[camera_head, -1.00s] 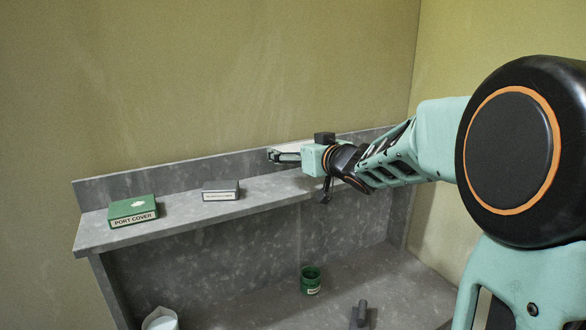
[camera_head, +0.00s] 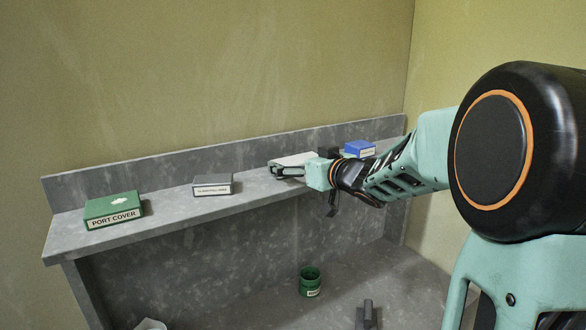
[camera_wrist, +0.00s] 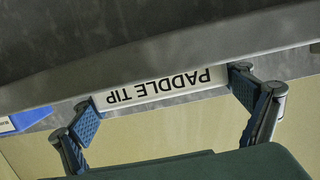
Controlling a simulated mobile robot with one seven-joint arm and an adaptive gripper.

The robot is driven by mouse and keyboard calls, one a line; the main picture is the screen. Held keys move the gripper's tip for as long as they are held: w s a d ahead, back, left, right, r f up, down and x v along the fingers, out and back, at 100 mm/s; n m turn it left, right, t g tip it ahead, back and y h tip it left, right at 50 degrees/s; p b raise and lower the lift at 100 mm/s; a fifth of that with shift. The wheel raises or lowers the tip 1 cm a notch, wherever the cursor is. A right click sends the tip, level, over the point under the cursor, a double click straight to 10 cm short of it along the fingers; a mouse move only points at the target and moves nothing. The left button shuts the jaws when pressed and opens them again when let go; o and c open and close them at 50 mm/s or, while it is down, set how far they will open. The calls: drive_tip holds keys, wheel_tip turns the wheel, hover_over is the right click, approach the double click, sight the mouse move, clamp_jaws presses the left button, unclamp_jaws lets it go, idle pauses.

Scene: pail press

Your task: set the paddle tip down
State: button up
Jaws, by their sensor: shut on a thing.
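The paddle tip (camera_head: 294,160) is a flat, pale box in the head view, at the shelf, right of the grey box. In the wrist view its white label face (camera_wrist: 160,88) reads PADDLE TIP upside down. My gripper (camera_head: 287,171) is shut on it, with one blue-padded finger at each end of the label face in the wrist view. The box is level with the shelf top (camera_head: 160,226), at or just above it; I cannot tell whether it touches. Its far side is hidden.
On the shelf, a green PORT COVER box (camera_head: 113,211) and a grey box (camera_head: 212,185) stand left of my gripper; a blue box (camera_head: 359,149) stands right, behind my wrist. A green cup (camera_head: 310,282) and a dark grey object (camera_head: 367,315) are on the lower surface.

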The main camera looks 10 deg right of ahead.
drive_tip(key=shift+d, duration=0.15)
drive_tip(key=shift+f, duration=0.1)
drive_tip(key=o, duration=1)
drive_tip(key=shift+o, duration=0.2)
drive_tip(key=shift+r, duration=0.2)
drive_tip(key=p+v, duration=0.5)
drive_tip(key=v, duration=0.7)
drive_tip(key=shift+p, duration=0.4)
drive_tip(key=shift+f, duration=0.1)
